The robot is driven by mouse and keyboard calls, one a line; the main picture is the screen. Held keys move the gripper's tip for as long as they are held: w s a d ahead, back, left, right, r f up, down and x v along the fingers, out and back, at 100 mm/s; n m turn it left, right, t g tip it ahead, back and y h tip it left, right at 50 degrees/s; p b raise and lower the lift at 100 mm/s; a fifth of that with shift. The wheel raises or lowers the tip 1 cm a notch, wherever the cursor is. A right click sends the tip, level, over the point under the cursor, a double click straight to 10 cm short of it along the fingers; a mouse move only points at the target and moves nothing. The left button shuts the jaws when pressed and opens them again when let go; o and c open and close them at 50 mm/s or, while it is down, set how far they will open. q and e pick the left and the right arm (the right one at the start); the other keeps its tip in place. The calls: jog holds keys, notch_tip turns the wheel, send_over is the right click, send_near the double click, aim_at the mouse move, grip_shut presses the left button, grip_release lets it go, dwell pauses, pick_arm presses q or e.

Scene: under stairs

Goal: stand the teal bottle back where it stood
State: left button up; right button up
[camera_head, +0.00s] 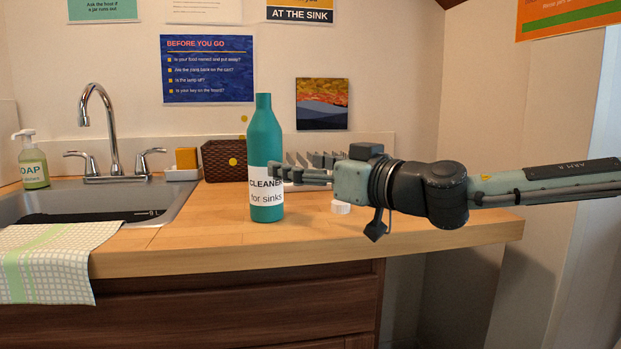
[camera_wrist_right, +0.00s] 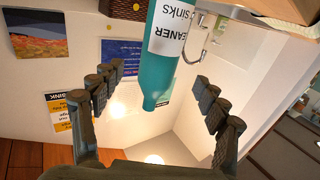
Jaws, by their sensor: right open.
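The teal bottle (camera_head: 264,135) stands upright on the wooden counter (camera_head: 205,232), with a white label reading "CLEANER for sinks". My right gripper (camera_head: 285,172) reaches in from the right at label height, its fingers at the bottle's right side and partly overlapping it. In the right wrist view the bottle (camera_wrist_right: 158,75) appears upside down between the two spread fingers (camera_wrist_right: 158,78), with a gap on both sides. The right gripper is open and holds nothing. My left gripper is out of view.
A sink (camera_head: 95,198) with a tap and soap bottle (camera_head: 33,163) is on the left; a checked towel (camera_head: 55,262) hangs at the front. A dark wicker basket (camera_head: 222,162) and a pale rack (camera_head: 320,158) stand behind. A small white object (camera_head: 341,207) lies below my gripper.

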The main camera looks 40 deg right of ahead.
jog(key=shift+s, duration=0.9)
